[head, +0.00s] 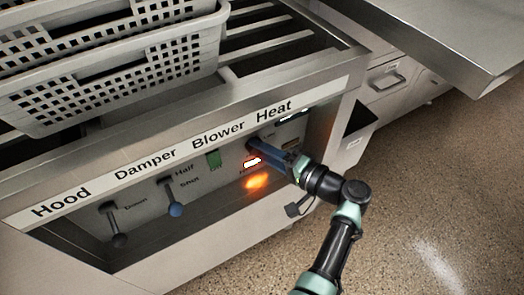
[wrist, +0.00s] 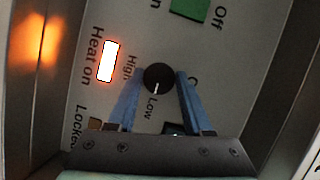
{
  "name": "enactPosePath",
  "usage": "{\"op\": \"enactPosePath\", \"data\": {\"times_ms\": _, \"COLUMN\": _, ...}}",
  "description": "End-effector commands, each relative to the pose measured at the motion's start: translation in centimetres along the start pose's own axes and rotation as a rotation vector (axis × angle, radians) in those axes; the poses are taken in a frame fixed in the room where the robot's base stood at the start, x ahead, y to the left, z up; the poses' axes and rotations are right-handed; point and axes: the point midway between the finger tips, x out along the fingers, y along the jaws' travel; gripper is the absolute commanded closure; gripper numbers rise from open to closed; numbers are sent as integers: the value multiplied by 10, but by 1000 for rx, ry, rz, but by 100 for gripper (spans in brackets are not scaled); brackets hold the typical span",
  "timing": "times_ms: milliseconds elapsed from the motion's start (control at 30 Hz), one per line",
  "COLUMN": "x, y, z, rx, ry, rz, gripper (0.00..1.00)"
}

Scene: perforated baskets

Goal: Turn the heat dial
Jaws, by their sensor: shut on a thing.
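The heat dial (wrist: 158,76) is a round black knob on the panel in the wrist view. Its white mark points toward the word "Low", at the bottom of the picture. My gripper (wrist: 160,82) has one blue finger on each side of the dial and is shut on it. In the head view my gripper (head: 262,147) reaches into the recessed panel under the "Heat" label (head: 274,109).
A white "Heat on" light (wrist: 108,61) glows beside the dial. A green Blower switch (head: 214,159), a blue Damper knob (head: 176,209) and a dark Hood lever (head: 118,240) sit to the left. White perforated baskets (head: 140,88) stack above.

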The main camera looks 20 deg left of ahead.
Motion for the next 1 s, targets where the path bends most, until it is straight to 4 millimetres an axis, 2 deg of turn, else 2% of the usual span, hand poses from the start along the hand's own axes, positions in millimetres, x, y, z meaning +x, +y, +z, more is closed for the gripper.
{"op": "enactPosePath", "data": {"times_ms": 467, "x": 0, "y": 1, "z": 0, "rx": 16, "ry": -1, "rz": -6, "gripper": 100}}
{"op": "enactPosePath", "data": {"times_ms": 500, "x": 0, "y": 1, "z": 0, "rx": 16, "ry": -1, "rz": -6, "gripper": 48}}
{"op": "enactPosePath", "data": {"times_ms": 633, "x": 0, "y": 1, "z": 0, "rx": 16, "ry": -1, "rz": -5, "gripper": 24}}
{"op": "enactPosePath", "data": {"times_ms": 667, "x": 0, "y": 1, "z": 0, "rx": 15, "ry": -1, "rz": -5, "gripper": 19}}
{"op": "enactPosePath", "data": {"times_ms": 1000, "x": -3, "y": 0, "z": 0, "rx": 14, "ry": 0, "rz": -6, "gripper": 19}}
